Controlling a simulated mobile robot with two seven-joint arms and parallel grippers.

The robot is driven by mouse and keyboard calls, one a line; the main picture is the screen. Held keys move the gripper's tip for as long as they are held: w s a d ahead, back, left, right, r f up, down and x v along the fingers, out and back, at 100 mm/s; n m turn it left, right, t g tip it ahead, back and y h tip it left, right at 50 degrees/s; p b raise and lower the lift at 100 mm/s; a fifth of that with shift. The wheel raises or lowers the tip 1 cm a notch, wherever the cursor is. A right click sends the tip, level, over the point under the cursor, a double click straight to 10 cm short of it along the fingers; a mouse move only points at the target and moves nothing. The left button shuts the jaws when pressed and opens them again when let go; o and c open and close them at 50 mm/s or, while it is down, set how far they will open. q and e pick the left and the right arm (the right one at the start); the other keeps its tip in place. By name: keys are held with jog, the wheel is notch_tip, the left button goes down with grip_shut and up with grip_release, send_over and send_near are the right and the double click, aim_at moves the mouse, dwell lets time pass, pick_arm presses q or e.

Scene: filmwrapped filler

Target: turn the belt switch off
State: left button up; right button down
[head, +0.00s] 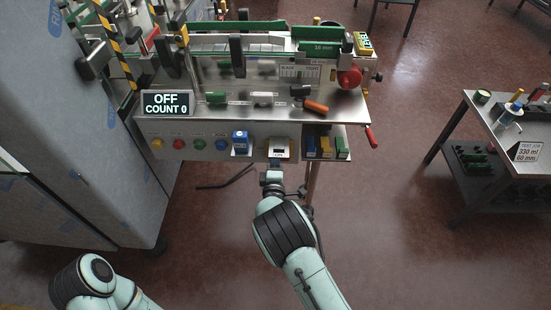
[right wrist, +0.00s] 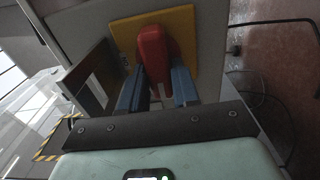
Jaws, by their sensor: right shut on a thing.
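The belt switch shows in the right wrist view as a red handle (right wrist: 153,50) on a yellow plate (right wrist: 183,27). My right gripper (right wrist: 160,90) is shut on this red handle, with one blue finger on each side. In the head view, my right gripper (head: 273,170) reaches the machine's front panel (head: 262,132) from below, at a pale, yellowish plate (head: 280,142); the red handle cannot be made out there. The display (head: 167,103) reads "OFF" and "COUNT 0". Only part of my left arm shows at lower left; its gripper is out of view.
Yellow, red, green and blue buttons (head: 179,144) and a blue box (head: 240,143) are left of the switch. Coloured blocks (head: 326,147) sit to its right. A grey cabinet (head: 75,120) stands left, a side table (head: 495,125) right. Open floor lies between.

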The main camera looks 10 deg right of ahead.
dwell(0.5)
jog(key=c, duration=0.9)
grip_release()
jog(key=v, duration=1.3)
jog(key=shift+s, duration=0.2)
